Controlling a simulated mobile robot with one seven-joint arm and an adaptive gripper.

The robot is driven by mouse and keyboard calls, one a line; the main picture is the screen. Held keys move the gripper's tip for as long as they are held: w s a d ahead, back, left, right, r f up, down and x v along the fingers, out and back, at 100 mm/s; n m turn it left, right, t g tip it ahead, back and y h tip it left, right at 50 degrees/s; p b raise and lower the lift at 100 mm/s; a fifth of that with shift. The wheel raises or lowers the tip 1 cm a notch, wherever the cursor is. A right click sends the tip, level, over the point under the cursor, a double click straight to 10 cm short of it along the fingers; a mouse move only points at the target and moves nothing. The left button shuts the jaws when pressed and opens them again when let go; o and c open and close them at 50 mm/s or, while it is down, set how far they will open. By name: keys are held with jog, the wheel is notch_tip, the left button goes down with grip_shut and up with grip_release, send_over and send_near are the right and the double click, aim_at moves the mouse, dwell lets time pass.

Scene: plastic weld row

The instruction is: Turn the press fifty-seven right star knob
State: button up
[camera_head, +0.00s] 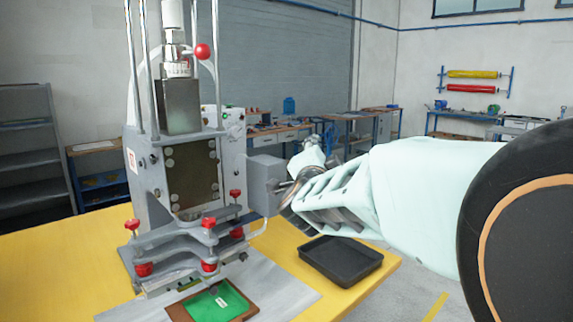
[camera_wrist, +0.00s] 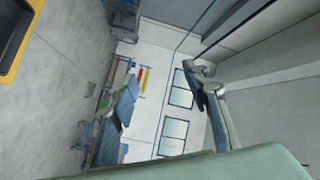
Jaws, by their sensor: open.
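The press (camera_head: 160,165) stands on a yellow table, with a small red-lettered label on its left side. Several red star knobs sit on its lower plates. At the right end are an upper red knob (camera_head: 235,194) and a lower red knob (camera_head: 236,233); I cannot tell which one is meant. My arm reaches in from the right in the head view, its wrist beside the press's grey side box. My gripper (camera_wrist: 206,80) shows in the wrist view, open and empty, facing the far room. It is apart from the knobs, and no knob shows in the wrist view.
A black tray (camera_head: 341,259) lies on the table (camera_head: 273,240) right of the press. A green piece in a brown frame (camera_head: 216,302) lies in front of the press. A red ball handle (camera_head: 202,51) juts out near the press top. Workbenches line the back wall.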

jog(key=w+a+f+n+t+y+p, duration=0.1)
jog(key=w+a+f+n+y, duration=0.45)
jog(key=a+n, duration=0.4)
jog(key=n+g+y, duration=0.2)
jog(key=n+y, duration=0.4)
jog(key=n, duration=0.3)
send_near(238, 196)
jog(key=w+a, duration=0.1)
jog(key=shift+h, duration=0.25)
jog(key=p+x, duration=0.1)
jog(key=x, duration=0.9)
jog(key=shift+w+a+r, duration=0.1)
jog(key=shift+w+a, duration=0.05)
jog(key=shift+w, duration=0.15)
jog(key=c, duration=1.2)
jog(key=shift+o, duration=0.2)
jog(key=shift+n+g+y+p, duration=0.3)
jog(key=shift+n+y, duration=0.05)
jog(key=shift+y, duration=0.05)
grip_shut()
grip_release()
jog(key=shift+n+g+y, duration=0.3)
jog(key=shift+n+y, duration=0.1)
jog(key=shift+y, duration=0.2)
